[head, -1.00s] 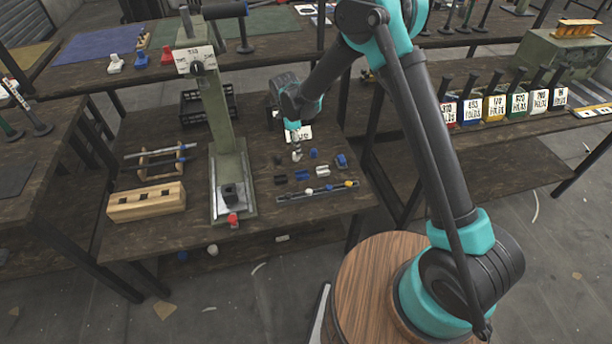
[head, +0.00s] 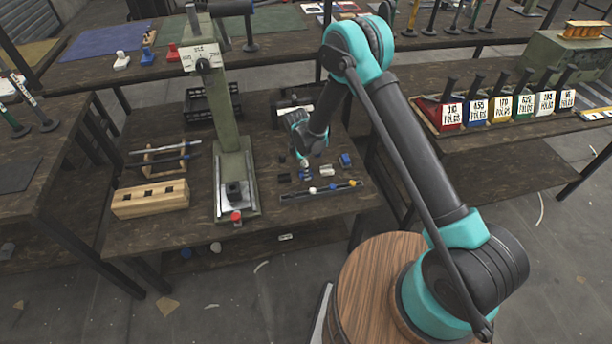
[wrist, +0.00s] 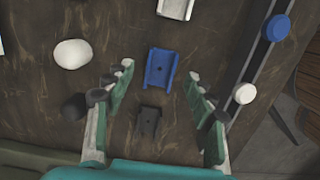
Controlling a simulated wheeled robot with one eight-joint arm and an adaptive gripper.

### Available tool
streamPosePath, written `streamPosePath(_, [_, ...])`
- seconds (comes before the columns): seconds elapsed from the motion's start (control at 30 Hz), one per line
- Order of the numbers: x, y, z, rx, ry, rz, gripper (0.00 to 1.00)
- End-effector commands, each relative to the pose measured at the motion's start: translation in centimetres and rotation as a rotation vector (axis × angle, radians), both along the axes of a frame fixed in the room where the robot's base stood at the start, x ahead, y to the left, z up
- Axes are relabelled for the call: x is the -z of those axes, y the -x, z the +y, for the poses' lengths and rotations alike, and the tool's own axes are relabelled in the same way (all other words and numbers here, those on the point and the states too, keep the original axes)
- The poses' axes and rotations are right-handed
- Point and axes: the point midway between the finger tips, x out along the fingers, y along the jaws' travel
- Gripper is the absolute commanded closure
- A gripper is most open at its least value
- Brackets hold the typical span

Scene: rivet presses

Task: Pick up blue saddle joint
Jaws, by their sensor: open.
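The blue saddle joint (wrist: 161,70) lies on the dark wooden bench, between and slightly beyond my fingertips in the wrist view. It is a small channel-shaped block with raised sides and a hole in its middle. In the head view the blue joint (head: 305,173) shows just under my gripper (head: 303,161). My gripper (wrist: 161,76) is open and empty, with one finger on each side of the blue joint and gaps on both sides. Whether the fingertips reach down to its height I cannot tell.
A black saddle piece (wrist: 148,121) lies between the fingers nearer my palm. A white saddle piece (wrist: 176,9) lies beyond the blue one. A white round part (wrist: 72,53) is to the left. A strip with a blue cap (wrist: 277,27) and white cap (wrist: 244,93) runs along the right. The green press (head: 230,150) stands left.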

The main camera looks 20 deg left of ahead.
Motion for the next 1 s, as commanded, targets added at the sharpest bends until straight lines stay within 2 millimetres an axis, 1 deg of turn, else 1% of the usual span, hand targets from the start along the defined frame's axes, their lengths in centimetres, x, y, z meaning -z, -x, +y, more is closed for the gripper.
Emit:
streamPosePath(0.03, [0.7, -0.1, -0.1, 0.000, 0.000, 0.000, 0.45])
streamPosePath(0.17, [1.7, -0.1, -0.2, 0.000, 0.000, 0.000, 0.45])
streamPosePath(0.4, [1.9, -0.1, -0.2, 0.000, 0.000, 0.000, 0.45])
streamPosePath(0.43, [1.9, -0.1, -0.2, 0.000, 0.000, 0.000, 0.46])
streamPosePath(0.77, [1.9, -0.1, -0.2, 0.000, 0.000, 0.000, 0.87])
streamPosePath(0.8, [1.9, -0.1, -0.2, 0.000, 0.000, 0.000, 0.89])
streamPosePath(1.0, [1.8, -0.1, -0.2, 0.000, 0.000, 0.000, 0.89])
